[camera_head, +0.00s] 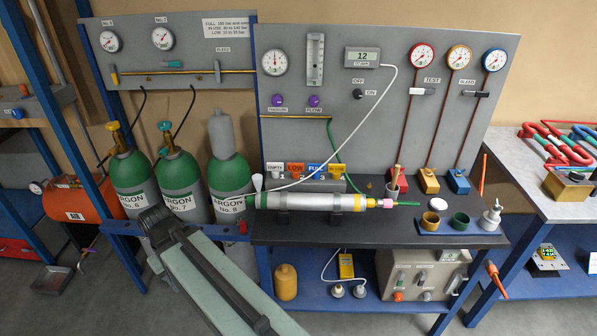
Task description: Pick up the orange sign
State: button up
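The orange sign (296,169), which reads LOW, stands in a grey holder (330,185) at the back of the dark bench. It is in a row between a white sign (275,169) on its left and a blue sign (317,170) on its right. A yellow sign (337,171) stands at the right end of the row. The dark end of my arm, with my gripper (157,224), is low and to the left, in front of the green cylinders, well apart from the sign. Its fingers are too dark and small to tell whether they are open.
A silver tube (310,201) lies along the bench in front of the signs. A white cable (372,110) hangs to its left end. Cups (430,221) and a white bottle (490,217) stand at the bench's right. Green argon cylinders (180,187) stand left of the bench.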

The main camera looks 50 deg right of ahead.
aim_at(295, 169)
jog(key=i, duration=0.9)
jog(key=u, duration=0.05)
